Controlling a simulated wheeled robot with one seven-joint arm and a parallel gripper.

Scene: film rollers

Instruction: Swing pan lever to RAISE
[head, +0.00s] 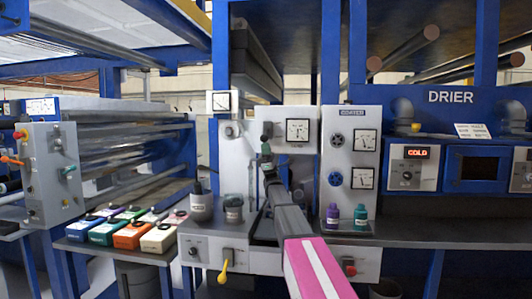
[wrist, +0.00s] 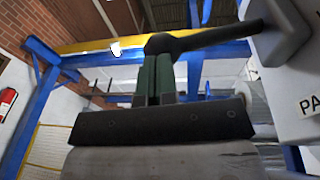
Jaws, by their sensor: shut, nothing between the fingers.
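A dark lever (wrist: 215,38) with a rounded knob sticks out to the left from a pale grey housing (wrist: 292,70) in the wrist view. Part of a label reading "PA" shows on that housing; the rest is cut off. My gripper (wrist: 155,62) has its green fingers shut and empty, with the tips right at the lever's knob. I cannot tell whether they touch it. In the head view my gripper (head: 266,150) is just below a small dark lever end (head: 267,128) at the left side of a grey gauge box (head: 297,131). No RAISE mark is legible.
A grey panel (head: 349,150) with gauges stands right of my arm, with purple (head: 333,215) and teal (head: 360,217) bottles below. Two grey pots (head: 201,207) and (head: 233,209) stand left. A yellow lever (head: 224,271) hangs low. Several coloured boxes (head: 133,235) sit on the left bench.

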